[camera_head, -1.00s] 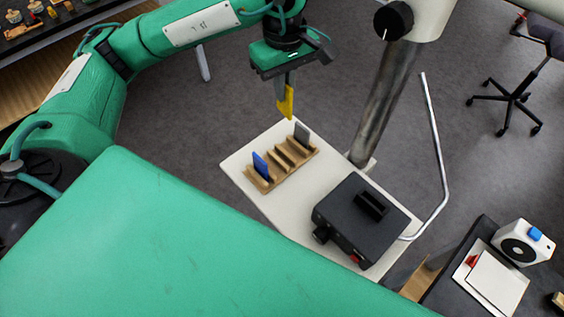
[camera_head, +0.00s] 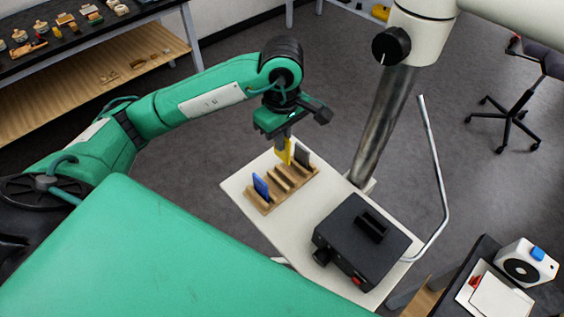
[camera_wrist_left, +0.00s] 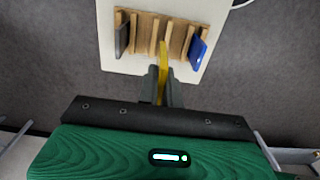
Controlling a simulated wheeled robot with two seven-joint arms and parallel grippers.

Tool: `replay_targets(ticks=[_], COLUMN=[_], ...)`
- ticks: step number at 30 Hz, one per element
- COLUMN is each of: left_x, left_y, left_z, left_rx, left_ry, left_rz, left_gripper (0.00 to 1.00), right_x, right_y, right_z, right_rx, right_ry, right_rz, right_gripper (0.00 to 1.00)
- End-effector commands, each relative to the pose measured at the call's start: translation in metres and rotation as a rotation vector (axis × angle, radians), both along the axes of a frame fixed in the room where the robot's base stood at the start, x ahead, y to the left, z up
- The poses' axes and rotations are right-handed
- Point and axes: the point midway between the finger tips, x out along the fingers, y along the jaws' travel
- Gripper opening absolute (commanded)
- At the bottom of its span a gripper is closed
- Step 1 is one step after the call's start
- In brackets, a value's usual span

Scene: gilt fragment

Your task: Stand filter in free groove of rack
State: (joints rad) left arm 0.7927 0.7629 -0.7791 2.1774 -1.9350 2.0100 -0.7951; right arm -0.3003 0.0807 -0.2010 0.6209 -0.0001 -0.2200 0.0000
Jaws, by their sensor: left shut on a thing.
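My left gripper (camera_head: 281,146) is shut on a yellow filter (camera_head: 285,152), which hangs upright from its fingers. The wooden rack (camera_head: 267,207) lies on a white table. A blue filter (camera_head: 261,187) stands in the rack's near-left end and a grey filter (camera_head: 303,155) in its far-right end. The grooves between them look empty. The yellow filter is above or just behind the rack's far part; I cannot tell whether it touches. In the left wrist view the yellow filter (camera_wrist_left: 163,72) shows edge-on between the fingers, with its tip toward the rack's middle. My right gripper is not in view.
A black box device (camera_head: 360,245) stands on the white table (camera_head: 300,225) right of the rack.

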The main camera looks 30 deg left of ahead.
Motion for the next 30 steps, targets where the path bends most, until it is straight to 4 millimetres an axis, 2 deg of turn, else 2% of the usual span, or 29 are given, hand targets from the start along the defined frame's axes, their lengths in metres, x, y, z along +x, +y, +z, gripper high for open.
replay_targets(ticks=[6,16,22,30], left_x=[-0.002,-0.001,-0.001,0.0], left_y=[0.0,0.0,0.0,0.0], left_z=[-0.035,-0.064,-0.09,-0.098], left_rx=[0.0,0.001,0.0,0.001], left_ry=[0.005,0.003,0.004,0.0], left_rz=[0.0,0.001,0.001,0.0], left_gripper=[0.0,0.0,0.0,0.0], right_x=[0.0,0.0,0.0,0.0], right_y=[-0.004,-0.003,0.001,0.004], right_z=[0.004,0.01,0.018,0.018], right_rx=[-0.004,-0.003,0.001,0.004], right_ry=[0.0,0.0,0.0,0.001], right_rz=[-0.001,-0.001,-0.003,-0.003], right_gripper=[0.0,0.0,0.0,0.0])
